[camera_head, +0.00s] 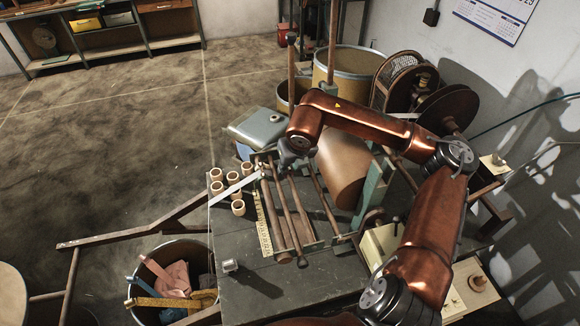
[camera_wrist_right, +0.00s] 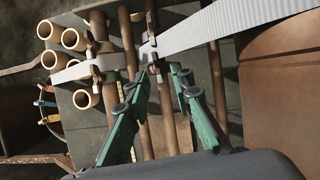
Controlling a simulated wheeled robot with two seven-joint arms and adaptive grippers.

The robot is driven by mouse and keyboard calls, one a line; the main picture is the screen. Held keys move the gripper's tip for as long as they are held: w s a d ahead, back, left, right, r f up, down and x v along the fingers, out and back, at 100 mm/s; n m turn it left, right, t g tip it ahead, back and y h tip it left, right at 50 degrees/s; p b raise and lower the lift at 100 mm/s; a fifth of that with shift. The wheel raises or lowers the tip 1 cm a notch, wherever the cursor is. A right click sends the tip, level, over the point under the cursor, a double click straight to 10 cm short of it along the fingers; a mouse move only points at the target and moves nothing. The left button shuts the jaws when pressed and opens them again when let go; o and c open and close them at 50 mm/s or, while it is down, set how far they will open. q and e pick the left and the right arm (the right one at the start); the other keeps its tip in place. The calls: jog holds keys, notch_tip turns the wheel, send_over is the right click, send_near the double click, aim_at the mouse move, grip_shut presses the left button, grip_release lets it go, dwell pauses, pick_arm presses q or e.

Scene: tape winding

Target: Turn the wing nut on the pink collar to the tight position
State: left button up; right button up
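In the right wrist view, a small pale pinkish collar (camera_wrist_right: 147,50) sits on a brown rod beside the white tape, with a brown wing nut (camera_wrist_right: 153,40) at it. Its exact angle is too small to tell. My right gripper (camera_wrist_right: 158,75) has green fingers with tips apart, just short of the collar, with nothing between them. A second brown wing nut (camera_wrist_right: 96,68) is at the tape farther left. In the head view, my right gripper (camera_head: 287,160) is over the far end of the rods and hides the collar. My left gripper is not in view.
White tape (camera_wrist_right: 230,28) runs across the rods. Several wooden cups (camera_head: 233,178) stand left on the dark workbench (camera_head: 250,290). A large brown roll (camera_head: 343,168) is close on the right. A bin of cloths (camera_head: 150,270) stands at lower left.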

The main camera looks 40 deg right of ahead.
grip_shut()
dwell(0.3)
jog(key=shift+w+a+m+b, duration=0.1)
jog(key=shift+w+m+b, duration=0.05)
jog(key=shift+m+b, duration=0.3)
grip_release()
